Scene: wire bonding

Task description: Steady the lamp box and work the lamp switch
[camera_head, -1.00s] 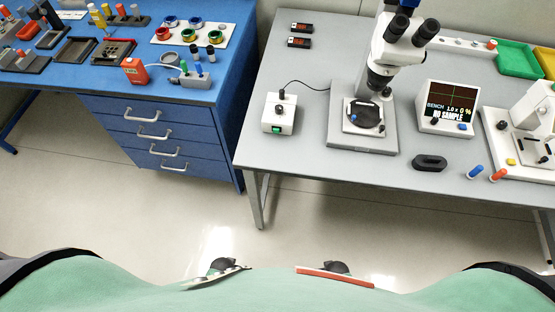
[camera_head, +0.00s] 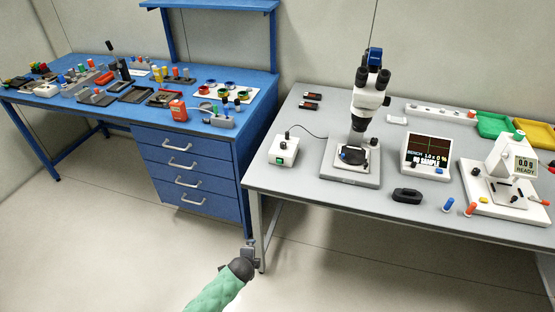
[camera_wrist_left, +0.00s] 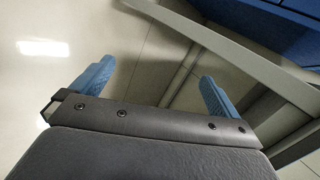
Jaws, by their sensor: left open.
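The lamp box (camera_head: 283,151) is a small white box with a black knob on top and a green switch (camera_head: 281,161) on its front. It stands on the grey table near its left end, with a cable running to the right. My left gripper (camera_head: 250,249) is below the table's front edge, near the table leg, apart from the box. In the left wrist view my left gripper (camera_wrist_left: 152,85) shows two blue fingers wide apart with nothing between them. My right gripper is not in view.
The grey table (camera_head: 340,200) also holds a microscope (camera_head: 368,100), a bench display (camera_head: 426,155) and a black holder (camera_head: 407,195). A blue bench with drawers (camera_head: 190,175) stands to the left. The tabletop in front of the lamp box is clear.

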